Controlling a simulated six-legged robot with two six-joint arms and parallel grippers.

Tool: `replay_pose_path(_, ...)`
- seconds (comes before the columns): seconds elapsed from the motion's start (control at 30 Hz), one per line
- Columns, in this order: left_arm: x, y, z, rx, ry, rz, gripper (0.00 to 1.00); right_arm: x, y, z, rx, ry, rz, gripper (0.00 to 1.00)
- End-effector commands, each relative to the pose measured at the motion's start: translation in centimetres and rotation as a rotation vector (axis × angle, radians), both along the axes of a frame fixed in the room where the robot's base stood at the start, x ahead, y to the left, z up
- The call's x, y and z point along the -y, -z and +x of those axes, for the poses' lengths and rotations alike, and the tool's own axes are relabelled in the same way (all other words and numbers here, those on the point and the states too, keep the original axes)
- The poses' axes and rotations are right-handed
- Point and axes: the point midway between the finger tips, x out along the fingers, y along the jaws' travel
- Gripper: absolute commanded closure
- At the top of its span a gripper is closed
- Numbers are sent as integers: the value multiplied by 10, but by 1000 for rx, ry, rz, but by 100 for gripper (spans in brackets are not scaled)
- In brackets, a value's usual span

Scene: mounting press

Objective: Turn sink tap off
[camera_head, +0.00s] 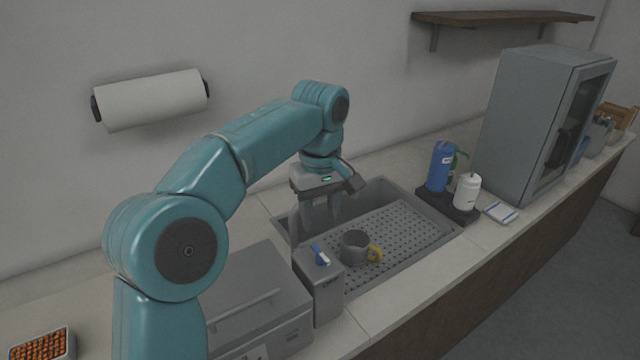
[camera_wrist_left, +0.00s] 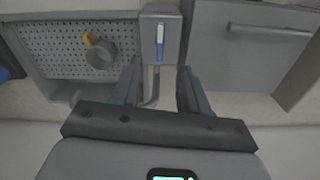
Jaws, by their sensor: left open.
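The grey sink (camera_head: 375,190) is set in the counter under a perforated drain panel, which also shows in the wrist view (camera_wrist_left: 62,50). My left gripper (camera_head: 316,212) points down over the sink's back left corner, with its fingers apart. In the wrist view, a thin bent grey pipe (camera_wrist_left: 152,90), apparently part of the tap, shows between the open fingers (camera_wrist_left: 160,90). I cannot tell if they touch it. The tap's handle is not clearly seen, and no running water can be made out. My right gripper is out of view.
A grey mug with a yellow handle (camera_head: 355,246) stands on the perforated panel. Left of it is a grey box (camera_head: 320,290) with a blue-and-white item (camera_head: 320,254) on top. A larger grey machine (camera_head: 255,300) is beside it. Blue (camera_head: 440,165) and white bottles (camera_head: 467,191) stand to the right.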

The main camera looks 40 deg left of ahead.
Motion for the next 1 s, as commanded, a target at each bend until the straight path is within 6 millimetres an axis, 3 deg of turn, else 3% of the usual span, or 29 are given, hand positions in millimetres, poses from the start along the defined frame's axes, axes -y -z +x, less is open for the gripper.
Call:
replay_pose_path(0.1,0,-31,1,4,1,0,56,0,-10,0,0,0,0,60)
replay_pose_path(0.3,0,-57,1,1,0,1,56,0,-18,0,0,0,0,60)
replay_pose_path(1.0,0,-62,0,0,0,0,56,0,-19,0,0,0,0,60)
